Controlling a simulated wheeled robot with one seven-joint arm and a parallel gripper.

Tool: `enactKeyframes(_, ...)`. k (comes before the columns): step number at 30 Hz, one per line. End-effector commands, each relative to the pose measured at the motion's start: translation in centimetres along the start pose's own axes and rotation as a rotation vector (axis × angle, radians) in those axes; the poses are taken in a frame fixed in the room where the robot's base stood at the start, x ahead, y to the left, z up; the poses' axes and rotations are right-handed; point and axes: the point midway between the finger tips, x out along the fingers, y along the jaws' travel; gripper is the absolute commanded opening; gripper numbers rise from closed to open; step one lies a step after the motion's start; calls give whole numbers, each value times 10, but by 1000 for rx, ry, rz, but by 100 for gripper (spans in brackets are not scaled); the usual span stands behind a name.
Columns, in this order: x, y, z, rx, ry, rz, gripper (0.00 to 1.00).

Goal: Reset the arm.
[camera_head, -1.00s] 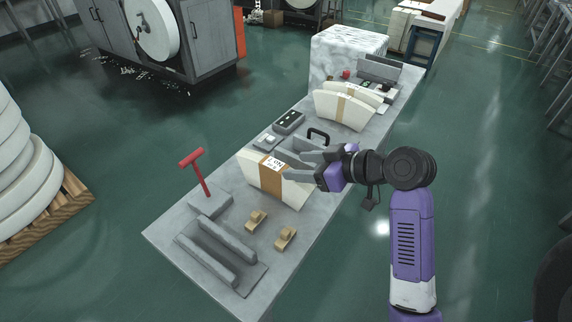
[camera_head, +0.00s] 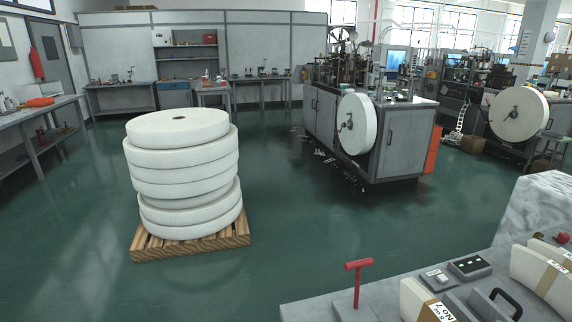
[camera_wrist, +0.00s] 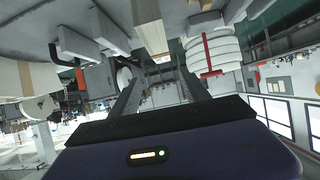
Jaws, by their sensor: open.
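My gripper (camera_wrist: 160,72) shows in the wrist view, its two dark fingers spread apart with nothing held between them. The wrist picture looks upside down, with the grey worktable's things along its top edge. The banded white paper stack (camera_wrist: 149,25) appears beyond the fingertips, apart from them. My arm and gripper are not in the head view.
The worktable (camera_head: 318,309) fills the lower right of the head view, with a red T-handle (camera_head: 357,280), a control box (camera_head: 469,267) and paper stacks (camera_head: 535,272). White rolls (camera_head: 185,175) stand on a wooden pallet (camera_head: 190,247). A grey machine cabinet (camera_head: 400,150) is behind. Green floor between is clear.

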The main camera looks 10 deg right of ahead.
Motion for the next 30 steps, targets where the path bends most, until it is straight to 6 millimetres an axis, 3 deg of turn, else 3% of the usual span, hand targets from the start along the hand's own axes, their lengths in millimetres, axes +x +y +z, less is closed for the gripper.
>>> enactKeyframes(6,-11,52,-35,114,174,232,54)
enactKeyframes(11,-19,59,-28,205,290,387,54)
enactKeyframes(17,-30,20,0,246,393,480,54)
enactKeyframes(23,-51,-43,26,212,450,466,54)
enactKeyframes(30,-88,-126,57,130,460,342,54)
